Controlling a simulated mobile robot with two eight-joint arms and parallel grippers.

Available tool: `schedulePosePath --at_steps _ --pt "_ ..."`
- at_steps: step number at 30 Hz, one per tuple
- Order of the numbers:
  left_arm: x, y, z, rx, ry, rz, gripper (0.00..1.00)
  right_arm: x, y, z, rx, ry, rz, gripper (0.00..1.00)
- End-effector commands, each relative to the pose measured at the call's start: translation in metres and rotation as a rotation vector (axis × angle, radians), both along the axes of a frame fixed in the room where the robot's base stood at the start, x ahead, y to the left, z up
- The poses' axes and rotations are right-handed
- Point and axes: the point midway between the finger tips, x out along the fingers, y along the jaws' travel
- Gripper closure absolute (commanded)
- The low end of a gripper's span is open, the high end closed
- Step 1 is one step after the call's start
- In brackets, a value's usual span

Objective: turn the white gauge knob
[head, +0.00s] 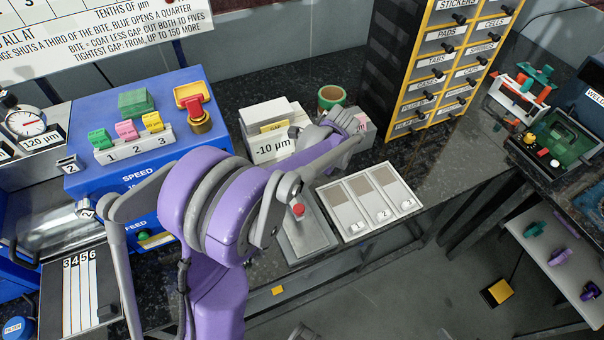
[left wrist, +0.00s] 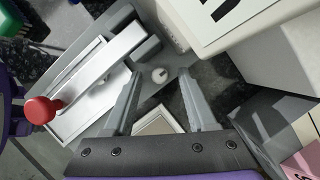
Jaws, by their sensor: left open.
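The white knob (left wrist: 160,75) is small and round with a dark mark on it. In the left wrist view it sits on a grey surface, between and just beyond the tips of my left gripper (left wrist: 159,86). The two fingers are spread apart with nothing between them, and I cannot tell whether either touches the knob. In the head view my purple left arm reaches across to the white gap box (head: 262,150) reading -10 µm, and the arm hides the knob there. My right gripper is not in view.
A lever with a red ball (left wrist: 42,110) stands beside the left finger. A white tray (head: 338,232) with numbered compartments lies to the right of my arm.

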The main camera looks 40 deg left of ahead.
Motion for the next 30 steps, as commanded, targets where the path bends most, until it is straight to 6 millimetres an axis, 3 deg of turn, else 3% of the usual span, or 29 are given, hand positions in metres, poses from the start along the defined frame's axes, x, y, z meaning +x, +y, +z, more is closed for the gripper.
schedulePosePath --at_steps 9,18,30 --pt "-0.0006 0.0009 -0.0023 0.0 0.0 0.0 0.45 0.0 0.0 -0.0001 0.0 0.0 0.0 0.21" --pt "-0.0006 0.0008 -0.0021 0.0 0.0 0.0 0.99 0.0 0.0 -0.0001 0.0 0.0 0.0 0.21" --pt "-0.0001 0.0011 -0.0022 0.0 0.001 0.024 1.0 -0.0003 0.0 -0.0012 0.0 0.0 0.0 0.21"
